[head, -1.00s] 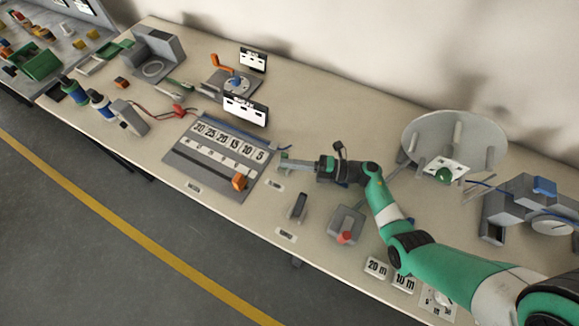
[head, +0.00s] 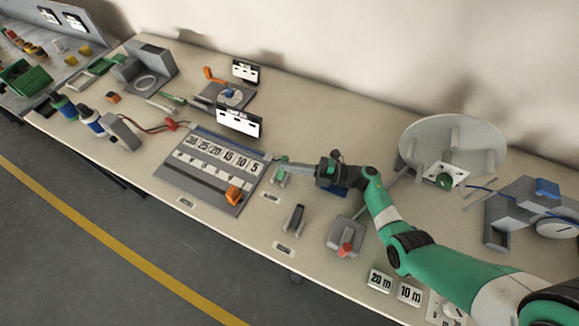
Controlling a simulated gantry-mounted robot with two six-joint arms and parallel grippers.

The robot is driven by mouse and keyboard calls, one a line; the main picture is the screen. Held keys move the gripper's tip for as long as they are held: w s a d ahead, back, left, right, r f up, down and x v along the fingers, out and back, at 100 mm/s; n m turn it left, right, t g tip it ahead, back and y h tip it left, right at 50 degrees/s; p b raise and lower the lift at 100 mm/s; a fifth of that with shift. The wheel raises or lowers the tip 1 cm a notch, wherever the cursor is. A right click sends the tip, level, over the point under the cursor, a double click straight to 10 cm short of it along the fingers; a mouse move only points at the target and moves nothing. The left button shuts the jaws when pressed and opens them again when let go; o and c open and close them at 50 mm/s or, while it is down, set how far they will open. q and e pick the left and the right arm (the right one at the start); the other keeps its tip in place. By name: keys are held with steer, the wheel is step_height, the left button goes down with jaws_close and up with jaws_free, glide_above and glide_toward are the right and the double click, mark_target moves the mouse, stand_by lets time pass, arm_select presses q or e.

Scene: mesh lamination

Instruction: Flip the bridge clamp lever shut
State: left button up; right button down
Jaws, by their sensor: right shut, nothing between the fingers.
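My right gripper (head: 279,163) is shut and empty. It reaches leftward over the bench, just right of the numbered grey board (head: 195,187). A small green and grey upright piece (head: 281,174) stands at its fingertips. I cannot tell whether this is the bridge clamp lever, nor whether the fingers touch it. An orange block (head: 233,194) sits at the board's lower right corner. A grey block with a red knob (head: 345,243) stands nearer the front edge. A dark-topped grey piece (head: 294,217) stands left of it. My left gripper is not in view.
A round grey plate with posts (head: 410,140) stands at the back right. White plates marked 20 m (head: 380,281) and 10 m (head: 409,292) lie near the front edge. Bare bench (head: 330,120) lies behind my gripper.

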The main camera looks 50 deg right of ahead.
steer(key=shift+d, duration=0.1)
steer(key=s+a+r+p, duration=0.8)
steer(key=s+r+p, duration=0.2)
steer(key=r, duration=0.3)
steer(key=shift+s, duration=0.85)
